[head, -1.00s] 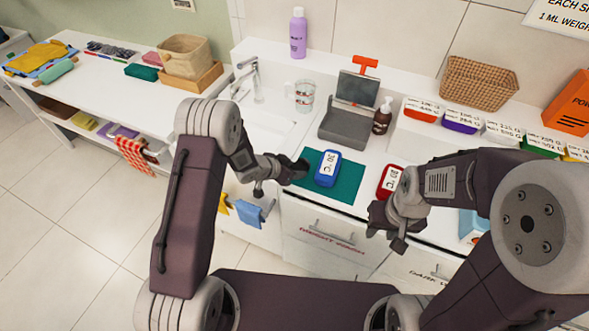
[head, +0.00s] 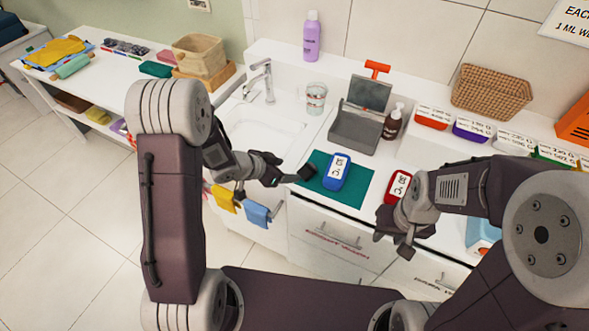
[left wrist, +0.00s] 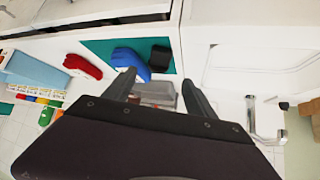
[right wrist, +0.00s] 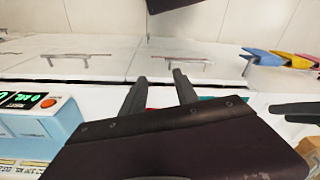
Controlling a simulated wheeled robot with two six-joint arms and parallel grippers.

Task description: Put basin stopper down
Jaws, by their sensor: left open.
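The basin stopper, a small black block (head: 307,172), rests at the left edge of the teal mat (head: 352,199), beside a blue device (head: 337,172) with a white label. In the left wrist view the stopper (left wrist: 159,58) also lies on the mat, beyond the fingertips and apart from them. My left gripper (head: 268,172) is open and empty, just left of the stopper near the basin's front edge. My right gripper (head: 394,240) is open and empty in front of the counter, below a red labelled device (head: 398,187). Its fingers stand apart in the right wrist view (right wrist: 160,78).
The white basin (head: 262,132) with its tap (head: 268,80) lies left of the mat. A glass (head: 316,98), a grey open box (head: 358,130) and a brown bottle (head: 393,123) stand behind it. Yellow and blue cloths (head: 257,213) hang in front. Labelled bins (head: 432,117) line the right.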

